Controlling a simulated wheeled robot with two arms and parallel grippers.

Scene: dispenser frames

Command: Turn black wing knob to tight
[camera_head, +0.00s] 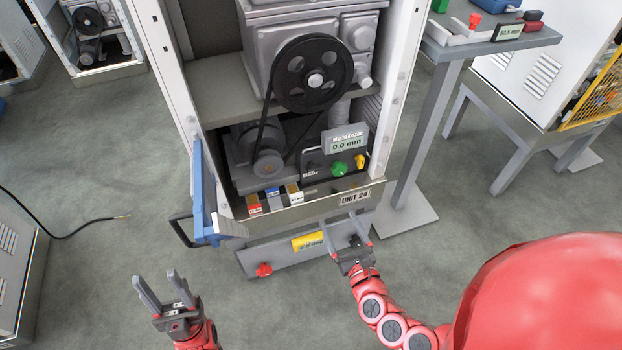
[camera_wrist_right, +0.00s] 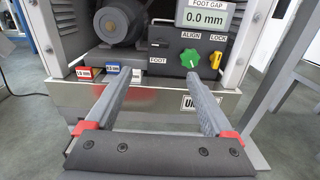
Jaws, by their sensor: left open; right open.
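My left gripper (camera_head: 155,275) is open and empty, over the floor at lower left.
A red knob (camera_head: 263,270) and yellow label (camera_head: 308,241) are on the lower panel. Above are a green knob (camera_head: 340,169), a yellow knob (camera_head: 360,161) and a 0.0 mm display (camera_head: 346,142). A blue open door (camera_head: 203,195) stands left; a side table's post (camera_head: 424,130) stands right.

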